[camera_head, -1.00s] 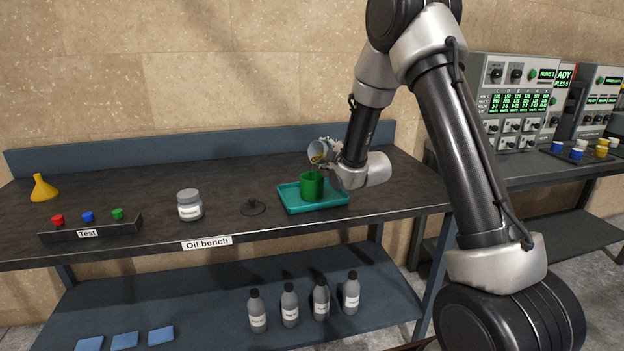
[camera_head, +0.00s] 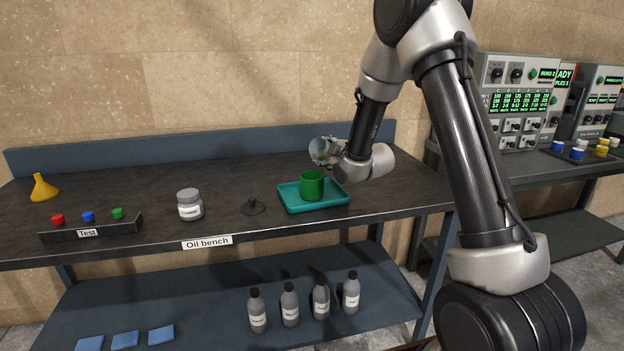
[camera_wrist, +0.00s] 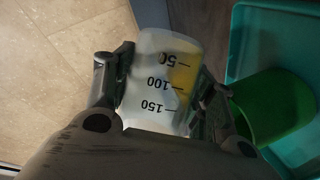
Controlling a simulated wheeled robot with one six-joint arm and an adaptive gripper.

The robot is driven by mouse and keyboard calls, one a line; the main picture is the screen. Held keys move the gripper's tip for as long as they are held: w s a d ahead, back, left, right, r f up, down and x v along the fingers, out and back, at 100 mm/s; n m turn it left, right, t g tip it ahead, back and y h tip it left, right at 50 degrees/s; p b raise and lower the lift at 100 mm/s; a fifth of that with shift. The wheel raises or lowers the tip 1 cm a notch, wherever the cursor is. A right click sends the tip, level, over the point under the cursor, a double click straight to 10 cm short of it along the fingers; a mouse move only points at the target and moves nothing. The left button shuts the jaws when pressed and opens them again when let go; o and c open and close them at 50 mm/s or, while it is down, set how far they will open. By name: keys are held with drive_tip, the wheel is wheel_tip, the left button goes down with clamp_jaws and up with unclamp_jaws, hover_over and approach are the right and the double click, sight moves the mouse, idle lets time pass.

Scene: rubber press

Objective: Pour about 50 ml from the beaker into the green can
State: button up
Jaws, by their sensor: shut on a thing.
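My gripper (camera_wrist: 162,88) is shut on the clear beaker (camera_wrist: 155,60), with one finger on each side of it. In the wrist view the beaker shows 50, 100 and 150 marks and a small patch of yellow liquid on its right side. In the head view the beaker (camera_head: 319,147) is tilted in the air, just above and slightly behind the green can (camera_head: 312,188). The open green can stands upright on a teal tray (camera_head: 291,204); the can also shows at the right of the wrist view (camera_wrist: 275,105). Its inside is hidden. No falling stream is visible.
On the bench (camera_head: 150,210) are a lidded jar (camera_head: 190,205), a dark lid-like piece (camera_head: 253,207), a yellow funnel (camera_head: 43,189) and a Test rack (camera_head: 90,231) with coloured caps. Several bottles stand on the shelf below. The bench left of the tray is mostly clear.

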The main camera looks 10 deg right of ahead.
drive_tip(key=shift+r, duration=0.1)
idle(0.7)
drive_tip(key=shift+r+m, duration=0.25)
drive_tip(key=shift+m, duration=0.15)
drive_tip(key=shift+m+g, duration=0.3)
drive_tip(key=shift+w+d+f+m+g+y, duration=0.1)
drive_tip(key=shift+d+f+m+g+y, duration=0.15)
drive_tip(key=shift+f+m+y, duration=0.4)
